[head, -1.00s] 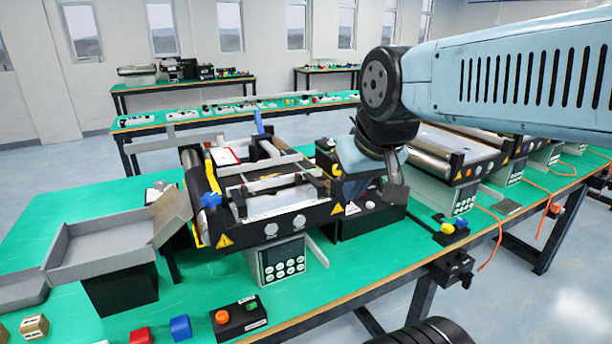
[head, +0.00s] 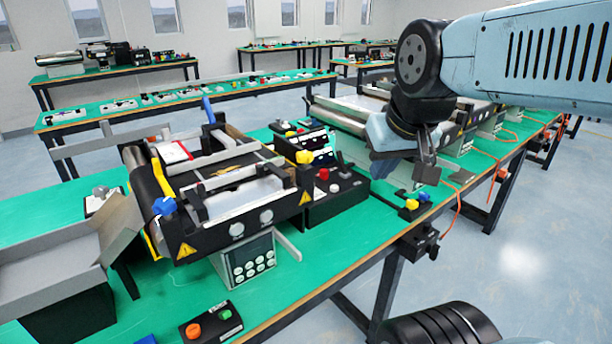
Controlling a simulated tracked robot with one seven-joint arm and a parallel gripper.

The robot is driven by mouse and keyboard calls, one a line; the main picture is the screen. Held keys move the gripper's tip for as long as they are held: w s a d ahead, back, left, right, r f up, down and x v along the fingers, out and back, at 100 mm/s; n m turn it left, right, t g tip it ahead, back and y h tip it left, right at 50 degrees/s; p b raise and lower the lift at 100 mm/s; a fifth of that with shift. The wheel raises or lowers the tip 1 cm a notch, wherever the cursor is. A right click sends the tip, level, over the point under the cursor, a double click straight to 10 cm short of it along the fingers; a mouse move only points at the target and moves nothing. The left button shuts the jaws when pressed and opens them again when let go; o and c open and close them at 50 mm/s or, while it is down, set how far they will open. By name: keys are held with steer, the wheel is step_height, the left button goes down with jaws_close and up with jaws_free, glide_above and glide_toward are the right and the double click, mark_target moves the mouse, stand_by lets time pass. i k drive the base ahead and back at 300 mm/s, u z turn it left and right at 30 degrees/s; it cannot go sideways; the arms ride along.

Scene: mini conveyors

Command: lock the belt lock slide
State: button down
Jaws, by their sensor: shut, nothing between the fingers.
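The near mini conveyor (head: 222,232) stands on the green table at centre left, with a dark frame and pale rollers. It has a blue knob (head: 164,206) at its front left, a yellow knob (head: 305,157) at its right end and a blue lever (head: 208,109) at the back. I cannot tell which part is the belt lock slide. My gripper (head: 427,172) hangs at the end of my arm, to the right of this conveyor and apart from it. Its fingers are shut, pointing down, with nothing held.
A black box with a red button (head: 323,174) stands right of the conveyor. A grey tray (head: 55,252) is at the left. A small button box (head: 212,326) sits near the front edge. More conveyors (head: 350,113) stand behind my gripper.

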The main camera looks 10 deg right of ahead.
mark_target(324, 173)
steer(key=k, duration=1.3)
steer(key=z, duration=0.35)
steer(key=i, duration=1.85)
steer(key=u, duration=0.55)
